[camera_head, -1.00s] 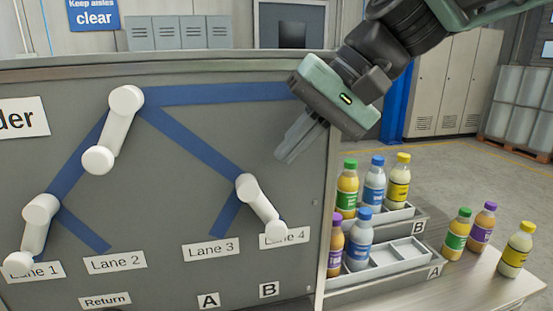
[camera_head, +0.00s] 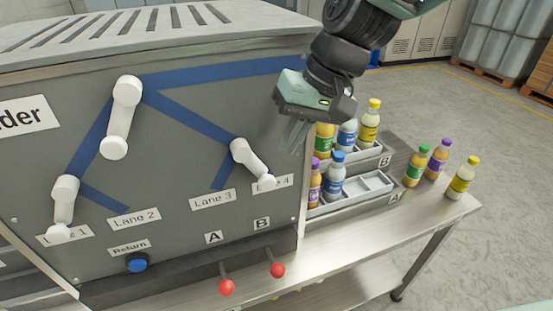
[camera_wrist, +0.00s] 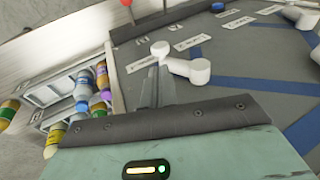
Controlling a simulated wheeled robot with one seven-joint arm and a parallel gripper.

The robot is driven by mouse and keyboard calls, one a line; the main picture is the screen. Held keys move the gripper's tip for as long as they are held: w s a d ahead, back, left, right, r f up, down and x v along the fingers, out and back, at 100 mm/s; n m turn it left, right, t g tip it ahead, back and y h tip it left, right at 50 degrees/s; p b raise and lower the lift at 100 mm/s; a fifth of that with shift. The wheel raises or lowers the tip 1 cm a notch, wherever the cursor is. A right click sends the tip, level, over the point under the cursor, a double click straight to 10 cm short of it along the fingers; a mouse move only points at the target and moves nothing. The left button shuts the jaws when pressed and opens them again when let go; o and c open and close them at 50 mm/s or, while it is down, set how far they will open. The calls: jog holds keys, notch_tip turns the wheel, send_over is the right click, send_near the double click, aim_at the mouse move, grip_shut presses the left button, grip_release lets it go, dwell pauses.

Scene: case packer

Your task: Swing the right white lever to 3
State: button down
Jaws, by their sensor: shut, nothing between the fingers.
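The right white lever (camera_head: 254,163) is on the grey panel. Its pivot is at the end of a blue stripe and its free end points down-right, over the Lane 4 label (camera_head: 284,183). The Lane 3 label (camera_head: 212,200) is to its lower left. My gripper (camera_head: 294,148) is shut and empty, up and to the right of the lever's free end. In the wrist view the fingers (camera_wrist: 158,88) point towards the lever (camera_wrist: 180,63), close to its free end. I cannot tell whether they touch.
Two other white levers, upper (camera_head: 120,118) and left (camera_head: 64,206), are on the panel. A blue Return button (camera_head: 137,263) and red-knobbed levers A (camera_head: 226,287) and B (camera_head: 277,270) are below. Bottles in trays (camera_head: 373,186) stand on the right, with several loose bottles beyond.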

aim_at(271, 177)
jog(key=p+x, duration=0.1)
jog(key=x, duration=0.5)
jog(key=shift+f, duration=0.2)
jog(key=shift+w+f, duration=0.1)
jog(key=shift+f, duration=0.05)
